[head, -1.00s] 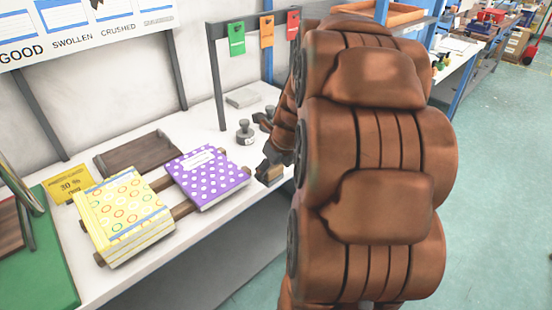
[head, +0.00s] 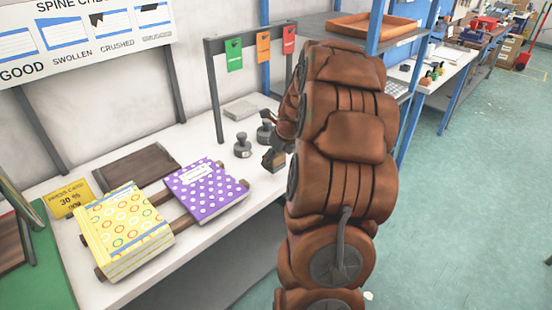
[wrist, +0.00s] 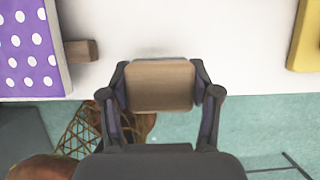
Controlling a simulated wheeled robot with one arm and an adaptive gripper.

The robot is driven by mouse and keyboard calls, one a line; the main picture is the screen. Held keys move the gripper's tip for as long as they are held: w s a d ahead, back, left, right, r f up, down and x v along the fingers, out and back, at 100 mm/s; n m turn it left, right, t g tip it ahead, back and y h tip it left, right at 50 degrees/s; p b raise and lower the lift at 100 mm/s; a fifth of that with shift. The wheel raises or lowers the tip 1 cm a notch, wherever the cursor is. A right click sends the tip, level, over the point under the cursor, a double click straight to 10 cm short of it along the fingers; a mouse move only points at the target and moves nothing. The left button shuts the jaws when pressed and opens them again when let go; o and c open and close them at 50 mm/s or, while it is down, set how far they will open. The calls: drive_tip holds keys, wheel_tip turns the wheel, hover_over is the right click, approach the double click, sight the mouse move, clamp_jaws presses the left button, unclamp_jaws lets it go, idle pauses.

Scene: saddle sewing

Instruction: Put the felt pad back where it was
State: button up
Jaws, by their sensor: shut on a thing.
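A small tan, flat-faced block, which I take to be the felt pad (wrist: 162,84), sits between the two fingers of my gripper (wrist: 160,92) in the wrist view. The fingers are shut on its left and right sides. In the head view my gripper (head: 274,152) is at the right part of the white bench, right of the purple dotted book (head: 206,190), with the pad (head: 272,160) below it. My arm hides what lies behind it. I cannot tell whether the pad touches the bench.
Dark weights (head: 242,146) stand close left of my gripper. A grey slab (head: 241,108) lies behind them. A yellow patterned book (head: 124,232) and the purple one rest on wooden rails. A yellow-edged thing (wrist: 305,40) is at right in the wrist view. Bare bench lies between.

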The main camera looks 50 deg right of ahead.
drive_tip(key=shift+w+d+f+p, duration=0.1)
drive_tip(key=shift+w+d+p, duration=0.05)
drive_tip(key=shift+w+d, duration=0.45)
drive_tip(key=shift+w+d+f+p, duration=0.15)
drive_tip(key=shift+w+d, duration=0.2)
drive_tip(key=shift+d, duration=0.35)
drive_tip(key=shift+d+f+p, duration=0.15)
drive_tip(key=shift+f+p, duration=0.45)
drive_tip(key=shift+f, duration=1.05)
drive_tip(key=o, duration=1.2)
drive_tip(key=shift+f, duration=0.15)
drive_tip(key=b+v, duration=0.2)
drive_tip(key=v, duration=1)
drive_tip(key=shift+w, duration=0.1)
